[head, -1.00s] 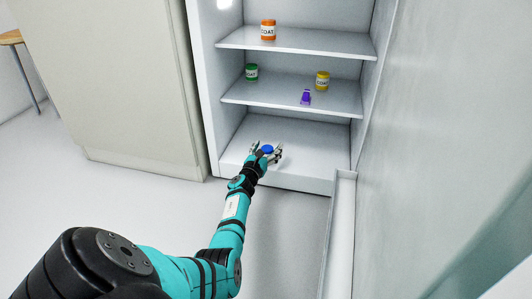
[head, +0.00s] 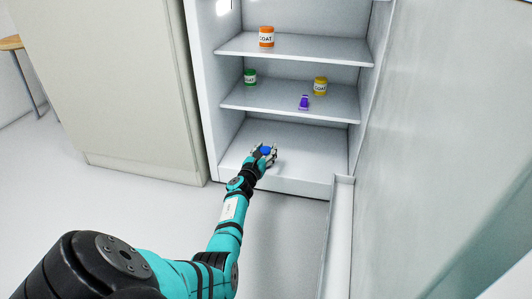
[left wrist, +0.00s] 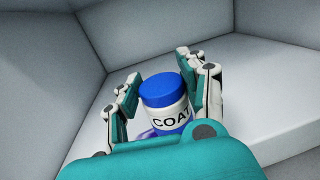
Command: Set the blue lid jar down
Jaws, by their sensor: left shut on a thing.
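The blue lid jar (left wrist: 164,100) has a white body with "COAT" on its label. In the left wrist view it stands between my left gripper's fingers (left wrist: 165,92), a little tilted in the picture. In the head view only its blue lid (head: 266,151) shows clearly. My left gripper (head: 264,152) is shut on the jar, low inside the white cabinet, over the front part of its bottom surface (head: 300,158). The jar's base is mostly hidden, so I cannot tell whether it touches that surface. My right gripper is not in view.
The middle shelf (head: 285,104) above holds a green jar (head: 250,77), a yellow jar (head: 320,86) and a small purple item (head: 304,102). An orange jar (head: 266,37) stands on the top shelf. The cabinet's bottom is clear right of my gripper. An open door (head: 440,150) stands at the right.

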